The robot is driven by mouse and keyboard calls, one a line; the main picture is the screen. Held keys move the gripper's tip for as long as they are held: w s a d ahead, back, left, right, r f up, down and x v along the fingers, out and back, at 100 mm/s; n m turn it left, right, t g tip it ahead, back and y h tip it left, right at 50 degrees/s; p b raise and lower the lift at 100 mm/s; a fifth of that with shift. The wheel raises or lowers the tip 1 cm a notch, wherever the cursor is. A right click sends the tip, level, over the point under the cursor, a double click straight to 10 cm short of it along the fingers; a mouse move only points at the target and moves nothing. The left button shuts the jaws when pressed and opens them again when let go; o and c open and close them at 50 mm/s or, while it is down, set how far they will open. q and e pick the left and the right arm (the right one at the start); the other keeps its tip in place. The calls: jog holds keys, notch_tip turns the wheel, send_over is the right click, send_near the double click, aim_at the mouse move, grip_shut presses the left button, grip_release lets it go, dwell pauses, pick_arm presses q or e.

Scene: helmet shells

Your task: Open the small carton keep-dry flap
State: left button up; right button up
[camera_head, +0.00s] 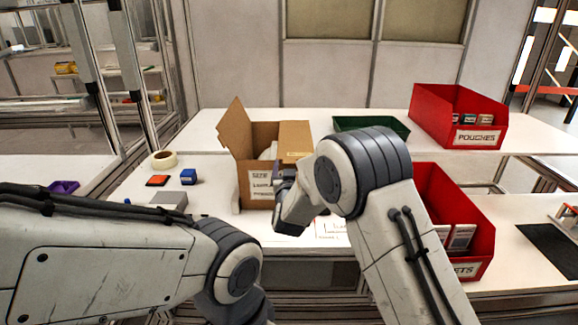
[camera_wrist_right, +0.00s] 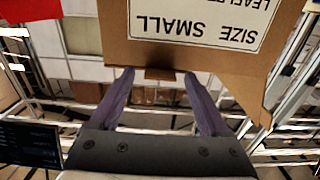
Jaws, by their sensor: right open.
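The small carton (camera_head: 261,200) is brown cardboard and stands upright on the white bench. One flap (camera_head: 234,128) stands raised at its left, and another brown panel (camera_head: 295,136) shows at its back right. No keep-dry wording is readable. My right gripper (camera_head: 284,184) is at the carton's front right, partly hidden by its own wrist. In the right wrist view the carton (camera_wrist_right: 115,40) shows its "SIZE SMALL" label upside down. My right gripper's fingers (camera_wrist_right: 158,76) are open, on either side of a small brown tab (camera_wrist_right: 160,73) at the carton's edge; contact is unclear. My left gripper is out of view.
A red pouches bin (camera_head: 430,125) and green tray (camera_head: 350,125) stand behind. Another red bin (camera_head: 478,240) is at right. A paper sheet (camera_head: 330,230) lies in front.

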grip_shut()
dwell(1.4)
